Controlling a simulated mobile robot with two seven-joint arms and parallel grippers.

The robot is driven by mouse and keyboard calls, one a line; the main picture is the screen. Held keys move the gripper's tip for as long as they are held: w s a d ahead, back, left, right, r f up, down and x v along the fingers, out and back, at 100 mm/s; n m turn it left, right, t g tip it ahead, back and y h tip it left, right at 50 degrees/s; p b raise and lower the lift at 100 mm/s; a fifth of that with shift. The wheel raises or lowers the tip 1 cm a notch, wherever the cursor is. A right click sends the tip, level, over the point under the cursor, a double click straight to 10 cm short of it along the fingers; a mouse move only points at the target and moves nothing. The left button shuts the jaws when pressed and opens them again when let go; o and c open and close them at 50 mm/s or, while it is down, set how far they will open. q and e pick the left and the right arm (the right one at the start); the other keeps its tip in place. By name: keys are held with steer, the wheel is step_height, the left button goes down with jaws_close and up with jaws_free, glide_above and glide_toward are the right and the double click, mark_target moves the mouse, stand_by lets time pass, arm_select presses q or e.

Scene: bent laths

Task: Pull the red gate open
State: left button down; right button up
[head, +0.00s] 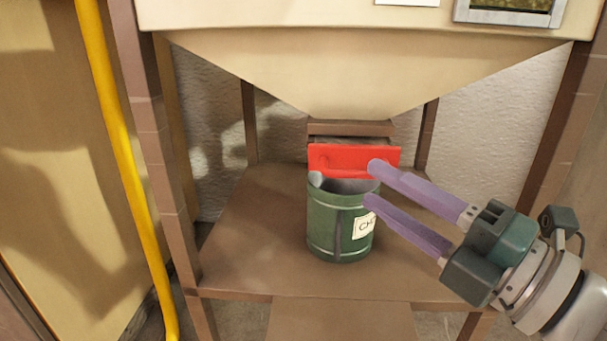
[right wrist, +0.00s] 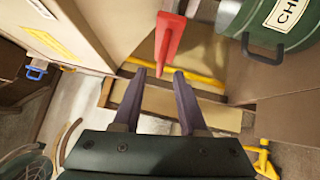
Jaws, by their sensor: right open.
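The red gate (head: 335,158) is a flat red plate at the mouth of the cream hopper (head: 370,75), above the green bucket (head: 325,220). My right gripper (head: 372,182) comes in from the right with its two purple fingers apart. In the head view, the upper fingertip overlaps the gate's right part and the lower one is beside the bucket's rim. In the right wrist view, the gate (right wrist: 170,40) appears edge-on, its near end by the gap between the fingertips. I cannot tell whether they touch it. My left gripper is not in view.
The bucket, with a white label (head: 366,226), stands on a brown shelf (head: 250,240) between the frame's posts (head: 160,160). A yellow pipe (head: 118,150) runs down at the left. The shelf's left part is clear.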

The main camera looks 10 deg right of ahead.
mark_target(356, 175)
steer(key=b+x, duration=0.1)
steer(key=x, duration=0.3)
steer(key=shift+w+a, duration=0.2)
steer(key=shift+w, duration=0.15)
steer(key=shift+c, duration=0.4)
jaws_close()
stand_by(0.7)
